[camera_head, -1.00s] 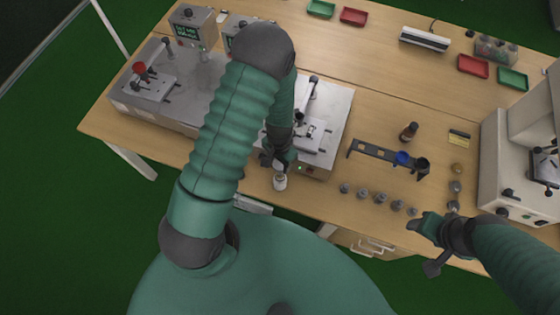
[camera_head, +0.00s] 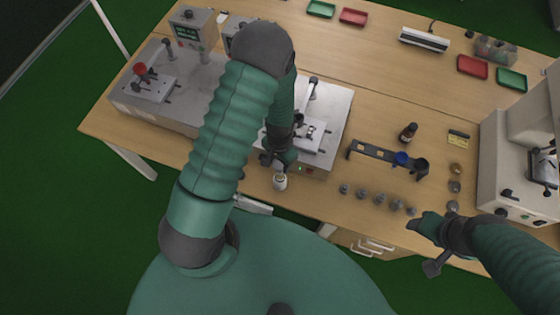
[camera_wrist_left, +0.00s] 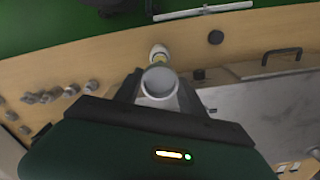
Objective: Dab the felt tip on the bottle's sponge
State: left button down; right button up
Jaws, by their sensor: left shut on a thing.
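A small white bottle (camera_head: 280,182) stands near the front edge of the table. It also shows in the left wrist view (camera_wrist_left: 159,54), with a yellowish ring. My left gripper (camera_head: 271,163) is right behind and above the bottle in the head view. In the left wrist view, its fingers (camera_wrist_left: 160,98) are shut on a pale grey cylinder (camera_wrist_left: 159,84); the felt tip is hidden. The cylinder overlaps the bottle's edge in that view, so I cannot tell whether they touch. The bottle's sponge is too small to make out. My right gripper (camera_head: 424,226) is at the table's front right; its jaws are unclear.
A metal machine (camera_head: 325,105) stands close behind the bottle. A dark rack (camera_head: 375,153) with a blue ring lies to the right, and a brown bottle (camera_head: 408,131) stands behind it. Several small grey weights (camera_head: 379,198) line the front edge. Red and green trays lie at the back.

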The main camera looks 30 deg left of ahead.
aim_at(280, 165)
pick_arm(q)
jog(key=shift+r+p, duration=2.15)
jog(key=shift+r, duration=0.95)
jog(key=shift+f, duration=0.1)
